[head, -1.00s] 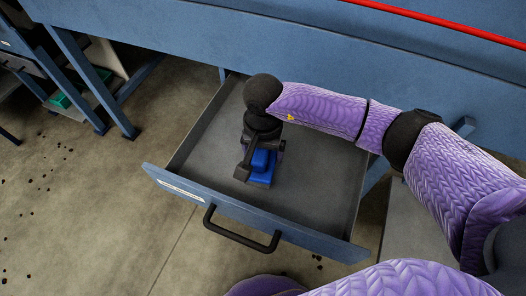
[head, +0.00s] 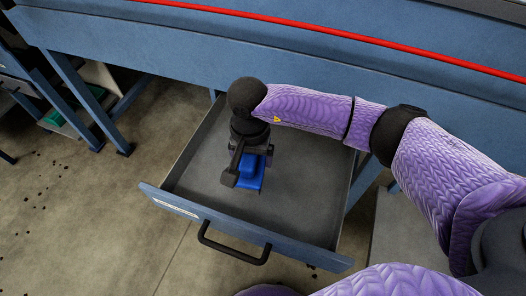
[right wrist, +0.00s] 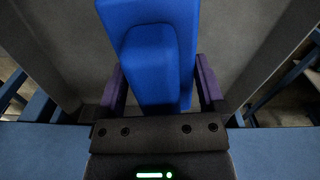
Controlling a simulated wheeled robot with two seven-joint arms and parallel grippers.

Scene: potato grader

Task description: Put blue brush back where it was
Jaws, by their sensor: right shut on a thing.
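The blue brush (head: 250,172) is in my right gripper (head: 247,160), inside the outline of the open drawer (head: 285,212). In the right wrist view the blue brush (right wrist: 150,50) stands between the two purple fingers of my right gripper (right wrist: 160,88), which is shut on it. The arm hides part of the brush in the head view. I cannot tell whether the brush touches the drawer floor. My left gripper is not in view.
The drawer has a black handle (head: 234,245) and a pale label on its front. It hangs below a blue frame (head: 300,62) with a red strip. The drawer floor around the brush is bare. Dark crumbs lie on the floor at left.

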